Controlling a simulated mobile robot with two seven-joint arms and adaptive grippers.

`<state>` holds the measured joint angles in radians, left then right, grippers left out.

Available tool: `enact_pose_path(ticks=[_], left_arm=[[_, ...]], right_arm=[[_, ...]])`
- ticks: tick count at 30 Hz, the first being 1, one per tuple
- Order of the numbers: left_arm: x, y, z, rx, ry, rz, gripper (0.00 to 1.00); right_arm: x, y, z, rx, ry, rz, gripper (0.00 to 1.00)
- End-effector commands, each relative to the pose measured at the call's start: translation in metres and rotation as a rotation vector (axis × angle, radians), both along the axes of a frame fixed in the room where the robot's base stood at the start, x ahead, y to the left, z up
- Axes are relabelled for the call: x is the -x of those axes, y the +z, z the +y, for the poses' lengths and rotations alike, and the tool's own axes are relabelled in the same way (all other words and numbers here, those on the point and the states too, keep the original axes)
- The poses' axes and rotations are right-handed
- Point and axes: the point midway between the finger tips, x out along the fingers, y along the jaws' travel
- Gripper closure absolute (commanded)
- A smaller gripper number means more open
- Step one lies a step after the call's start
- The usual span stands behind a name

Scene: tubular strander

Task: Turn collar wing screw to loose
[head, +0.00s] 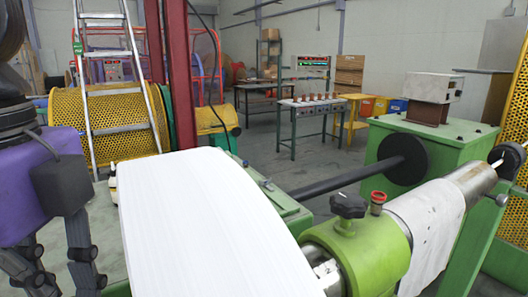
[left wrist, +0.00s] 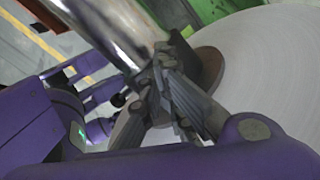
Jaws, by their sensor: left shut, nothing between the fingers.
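The green collar (head: 362,252) sits around the steel shaft (head: 468,180) at the lower right of the head view. A black lobed knob (head: 348,206), which looks like the wing screw, stands upright on top of it. A smaller red-topped fitting (head: 378,200) is beside the knob. My left gripper (left wrist: 166,66) is shut and empty in the left wrist view, its fingertips close to a shiny steel bar (left wrist: 118,32). Its dark finger links also show at the lower left of the head view, well apart from the collar. My right gripper is not in view.
A large white spool (head: 205,225) fills the space between my left gripper and the collar. A white cloth (head: 430,225) drapes over the shaft. A green machine housing (head: 432,140) and a dark bar (head: 345,180) lie beyond. Ladder and workbenches stand farther back.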

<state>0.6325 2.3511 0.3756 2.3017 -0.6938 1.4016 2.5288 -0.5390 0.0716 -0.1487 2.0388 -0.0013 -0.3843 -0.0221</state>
Motion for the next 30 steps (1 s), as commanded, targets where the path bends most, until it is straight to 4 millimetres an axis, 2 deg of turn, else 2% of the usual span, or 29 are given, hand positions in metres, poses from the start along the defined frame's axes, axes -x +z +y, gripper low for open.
enact_pose_path(ticks=[15,30], left_arm=[[0.018,-0.003,0.001,-0.009,-0.002,0.013,1.00],[0.021,-0.003,-0.001,-0.005,-0.001,0.010,1.00]], right_arm=[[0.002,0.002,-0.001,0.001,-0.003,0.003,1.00],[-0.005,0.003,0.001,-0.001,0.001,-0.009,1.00]])
